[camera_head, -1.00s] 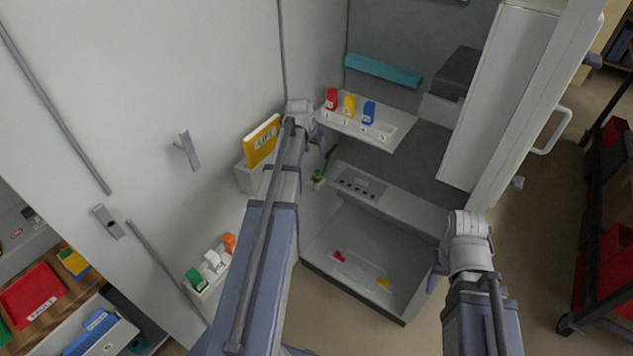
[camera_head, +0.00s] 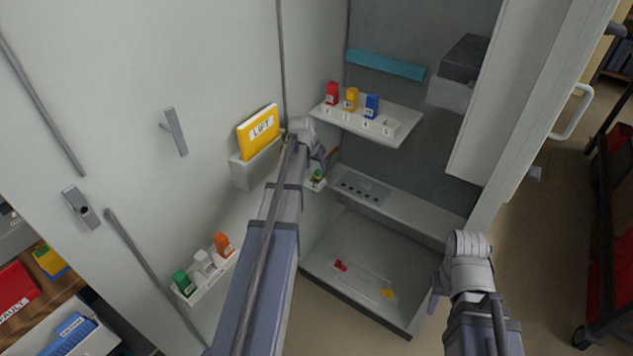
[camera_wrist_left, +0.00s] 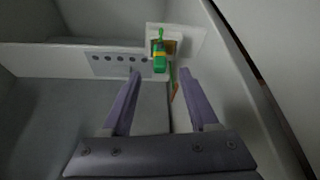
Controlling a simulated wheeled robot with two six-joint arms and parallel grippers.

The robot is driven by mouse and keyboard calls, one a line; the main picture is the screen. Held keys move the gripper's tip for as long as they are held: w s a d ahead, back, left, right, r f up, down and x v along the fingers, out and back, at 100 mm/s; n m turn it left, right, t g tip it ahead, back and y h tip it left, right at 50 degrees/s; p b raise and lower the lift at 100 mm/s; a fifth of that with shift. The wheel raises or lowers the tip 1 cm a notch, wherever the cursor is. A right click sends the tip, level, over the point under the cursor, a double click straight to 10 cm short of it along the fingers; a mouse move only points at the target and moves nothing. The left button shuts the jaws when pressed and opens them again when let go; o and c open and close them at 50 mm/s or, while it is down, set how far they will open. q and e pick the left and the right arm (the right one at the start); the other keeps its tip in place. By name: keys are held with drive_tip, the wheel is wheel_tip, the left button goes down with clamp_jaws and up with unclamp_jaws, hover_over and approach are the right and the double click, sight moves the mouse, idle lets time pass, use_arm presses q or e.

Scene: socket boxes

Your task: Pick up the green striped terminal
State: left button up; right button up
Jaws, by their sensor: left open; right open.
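The green striped terminal (camera_head: 317,176) is green with a yellow band. It stands at a small white holder on the cabinet's inner wall, left of the grey panel with dark holes. In the left wrist view the terminal (camera_wrist_left: 159,54) shows just beyond and between the fingertips, with a brownish patch behind it. My left gripper (camera_wrist_left: 160,74) is open with nothing between its fingers; in the head view it (camera_head: 322,158) is just above the terminal, partly behind its own wrist. My right gripper (camera_head: 436,293) is open at the cabinet's right front, away from the terminal.
An upper shelf (camera_head: 349,125) holds red, yellow and blue blocks. The cabinet floor (camera_head: 330,293) has small red and yellow pieces. A yellow LIFT binder (camera_head: 259,131) sits in a door pocket. A lower door rack (camera_head: 212,277) holds green, white and orange items.

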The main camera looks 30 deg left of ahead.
sight(318, 170)
use_arm(q)
drive_tip(key=b+x, duration=0.3)
drive_tip(key=x, duration=0.1)
drive_tip(key=shift+f, duration=0.2)
drive_tip(key=shift+r, duration=0.1)
clamp_jaws()
idle(0.3)
